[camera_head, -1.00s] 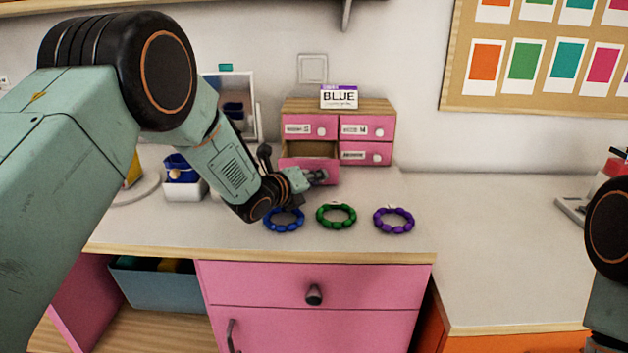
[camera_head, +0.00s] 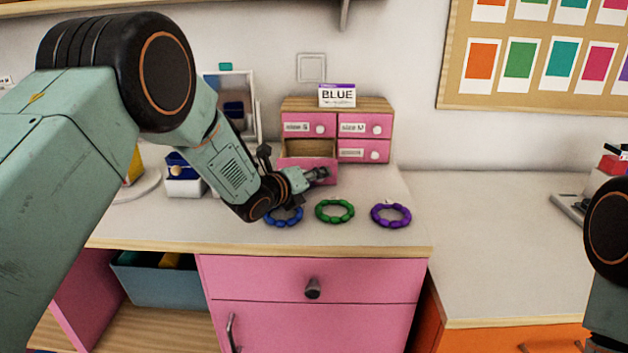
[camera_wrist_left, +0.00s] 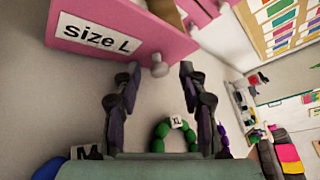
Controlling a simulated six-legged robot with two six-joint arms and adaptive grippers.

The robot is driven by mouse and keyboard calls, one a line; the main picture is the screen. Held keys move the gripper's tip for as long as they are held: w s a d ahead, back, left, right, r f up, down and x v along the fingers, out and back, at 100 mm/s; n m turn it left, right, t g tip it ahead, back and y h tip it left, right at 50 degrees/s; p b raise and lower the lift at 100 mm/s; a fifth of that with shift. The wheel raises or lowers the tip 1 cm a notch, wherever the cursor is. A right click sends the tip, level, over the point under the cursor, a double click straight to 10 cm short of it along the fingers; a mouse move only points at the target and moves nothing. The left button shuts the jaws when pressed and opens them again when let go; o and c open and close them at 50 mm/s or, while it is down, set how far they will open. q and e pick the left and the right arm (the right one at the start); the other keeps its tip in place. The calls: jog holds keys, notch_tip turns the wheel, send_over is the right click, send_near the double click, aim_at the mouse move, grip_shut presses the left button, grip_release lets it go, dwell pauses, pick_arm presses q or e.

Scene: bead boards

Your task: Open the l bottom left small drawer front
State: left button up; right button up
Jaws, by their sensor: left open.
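The bottom left small drawer front (camera_head: 306,167) is pink and stands pulled out from the small wooden chest (camera_head: 354,104), with its open inside showing. In the left wrist view its front (camera_wrist_left: 105,40) carries a "size L" label and a white round knob (camera_wrist_left: 159,66). My left gripper (camera_head: 323,173) is at the drawer's right part. In the left wrist view its two fingers are spread, one on each side of the knob, with gaps between. In the head view the gripper hides the knob. My right gripper is out of view; only part of the right arm shows.
Blue (camera_head: 284,218), green (camera_head: 335,211) and purple (camera_head: 391,215) bead rings lie on the counter in front of the chest. A "BLUE" card (camera_head: 337,95) stands on top. The other three small drawers look shut. The counter to the right is largely clear.

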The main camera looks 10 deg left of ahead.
pick_arm(q)
jog(key=shift+s+a, duration=0.1)
jog(key=shift+a, duration=0.05)
jog(key=shift+s, duration=0.2)
jog(key=v, duration=1.1)
jog(key=shift+s+r, duration=0.2)
jog(key=shift+a, duration=0.1)
